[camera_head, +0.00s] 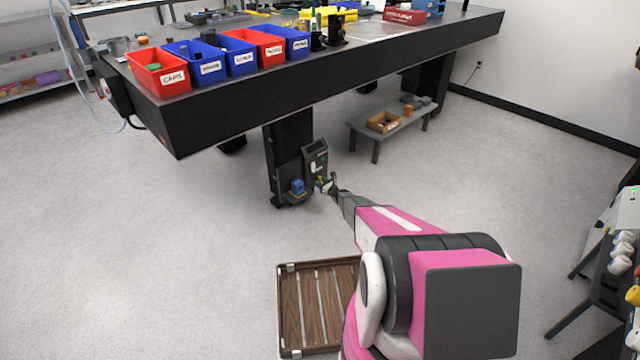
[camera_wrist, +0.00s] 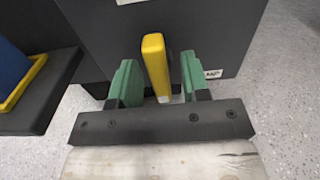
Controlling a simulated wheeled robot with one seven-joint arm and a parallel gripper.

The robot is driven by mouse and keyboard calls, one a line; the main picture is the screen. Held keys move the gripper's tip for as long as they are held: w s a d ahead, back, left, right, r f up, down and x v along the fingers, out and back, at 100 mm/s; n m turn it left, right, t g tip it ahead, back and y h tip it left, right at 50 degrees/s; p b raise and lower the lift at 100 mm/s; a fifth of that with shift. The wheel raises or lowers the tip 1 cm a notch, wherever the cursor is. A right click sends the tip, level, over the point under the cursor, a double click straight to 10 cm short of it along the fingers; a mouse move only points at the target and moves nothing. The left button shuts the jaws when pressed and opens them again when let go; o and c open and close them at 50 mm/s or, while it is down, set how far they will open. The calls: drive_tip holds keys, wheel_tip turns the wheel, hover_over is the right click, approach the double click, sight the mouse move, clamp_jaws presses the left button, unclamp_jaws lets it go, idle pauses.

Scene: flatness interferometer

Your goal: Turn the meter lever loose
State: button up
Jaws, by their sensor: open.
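The meter is a dark box (camera_head: 315,157) on the leg of the black table. Its yellow lever (camera_wrist: 156,66) shows in the wrist view, sticking out from the dark face and standing nearly upright. My gripper (camera_wrist: 157,84) has its two green fingers apart, one on each side of the lever. A small gap shows on both sides, so the fingers do not visibly press on it. In the head view my gripper (camera_head: 325,186) is small, close to the front of the meter, and its fingers are hard to make out there.
A dark shelf (camera_wrist: 40,108) with a blue thing edged in yellow (camera_wrist: 20,75) lies left of my gripper. The black table (camera_head: 230,105) overhangs the meter and carries red and blue bins. A wooden slatted tray (camera_head: 291,310) lies on the floor. Open floor (camera_head: 130,230) spreads to the left.

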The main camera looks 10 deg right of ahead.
drive_tip(key=v, duration=1)
drive_tip(key=shift+s, duration=0.1)
drive_tip(key=s+a+r+n+g, duration=0.55)
drive_tip(key=s+r+n, duration=0.25)
drive_tip(key=s+r, duration=0.3)
drive_tip(key=s+a+r+n+g, duration=0.5)
drive_tip(key=s+a+r+n, duration=0.25)
drive_tip(key=s+r, duration=0.35)
drive_tip(key=s+d+r+n+g+h, duration=0.2)
drive_tip(key=s+r+n+h, duration=0.3)
drive_tip(key=s+r, duration=0.4)
drive_tip(key=s+d+r+n+g+h, duration=0.2)
drive_tip(key=s+d+r+n+h, duration=0.3)
drive_tip(key=s, duration=1.3)
wheel_tip(320, 180, up, 4)
drive_tip(key=n, duration=0.3)
drive_tip(key=shift+h, duration=0.3)
drive_tip(key=shift+f, duration=0.1)
drive_tip(key=shift+c, duration=0.3)
